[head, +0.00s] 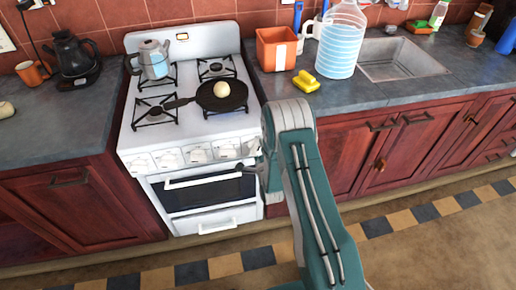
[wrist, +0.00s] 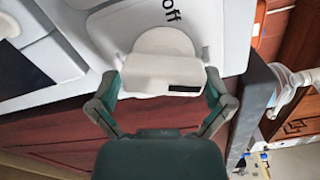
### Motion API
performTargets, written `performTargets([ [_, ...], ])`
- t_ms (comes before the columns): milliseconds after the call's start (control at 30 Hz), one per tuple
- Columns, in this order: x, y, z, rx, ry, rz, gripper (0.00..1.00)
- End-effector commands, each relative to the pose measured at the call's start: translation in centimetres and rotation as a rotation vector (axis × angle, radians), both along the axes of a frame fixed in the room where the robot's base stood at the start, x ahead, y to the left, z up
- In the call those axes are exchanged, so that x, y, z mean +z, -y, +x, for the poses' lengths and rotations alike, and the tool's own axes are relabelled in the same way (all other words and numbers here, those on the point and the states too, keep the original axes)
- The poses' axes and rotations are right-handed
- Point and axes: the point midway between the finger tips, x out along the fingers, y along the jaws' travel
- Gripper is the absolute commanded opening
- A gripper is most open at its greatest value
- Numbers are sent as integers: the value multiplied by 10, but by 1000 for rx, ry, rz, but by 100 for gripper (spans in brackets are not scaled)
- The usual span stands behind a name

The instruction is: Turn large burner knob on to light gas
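The stove (head: 190,120) is white, with a row of white knobs along its front panel. My gripper (head: 250,168) is at the rightmost knob (head: 254,146), in front of the panel. In the wrist view, a white knob (wrist: 165,72) with a short black mark on its front edge fills the space ahead of my gripper (wrist: 163,84). The word "off" is printed on the panel beside this knob. My two fingers are spread wide, one on each side of the knob. I cannot tell whether they touch it.
A pan (head: 221,95) holding an egg sits on the right burners. A kettle (head: 153,60) stands at the back left. The counter edge (head: 380,100) runs right of the stove. Oven handles (head: 205,181) project below the knobs. The floor in front is clear.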

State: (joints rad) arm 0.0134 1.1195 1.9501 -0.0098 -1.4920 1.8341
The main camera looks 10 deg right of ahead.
Motion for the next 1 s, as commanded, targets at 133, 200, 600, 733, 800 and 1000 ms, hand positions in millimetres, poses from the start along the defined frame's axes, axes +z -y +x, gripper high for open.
performTargets([
  [133,1,-1,0,2,4,-1,100],
  [200,1,-1,-4,2,3,-1,100],
  [600,0,0,-78,1,-3,0,100],
  [733,-1,0,-100,1,-2,0,100],
  [800,-1,0,-109,1,-2,0,100],
  [1000,0,1,-119,0,0,0,100],
])
